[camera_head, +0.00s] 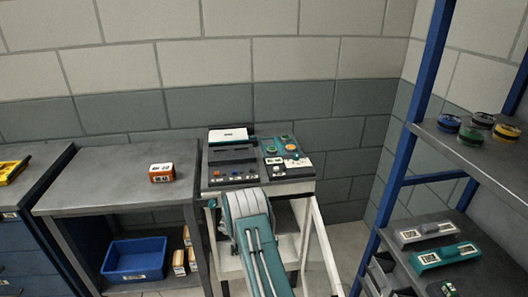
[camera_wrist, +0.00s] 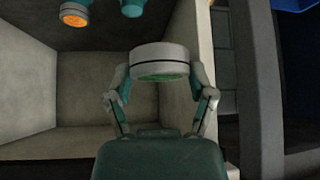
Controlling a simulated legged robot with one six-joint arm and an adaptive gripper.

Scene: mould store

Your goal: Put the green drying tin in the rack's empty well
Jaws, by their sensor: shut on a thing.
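In the wrist view my gripper (camera_wrist: 160,80) is shut on a round, shallow tin (camera_wrist: 160,54). The tin is pale grey with a dark band around its side and a green face turned down in the picture. One finger is on either side of it, and it looks level and clear of other things. In the head view my arm reaches toward a white stand, and I cannot make out the gripper or the held tin there. On the stand, a dark unit with teal parts (camera_head: 286,157) bears round green and orange pieces. I cannot tell whether it is the rack; no empty well is distinct.
A control unit (camera_head: 231,173) with knobs stands beside the teal one. Several dark-topped tins (camera_head: 448,123) stand on the right shelf (camera_head: 470,155). An orange-brown box (camera_head: 162,173) sits on the left bench (camera_head: 110,190), with a blue bin (camera_head: 136,260) below. Much of that benchtop is free.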

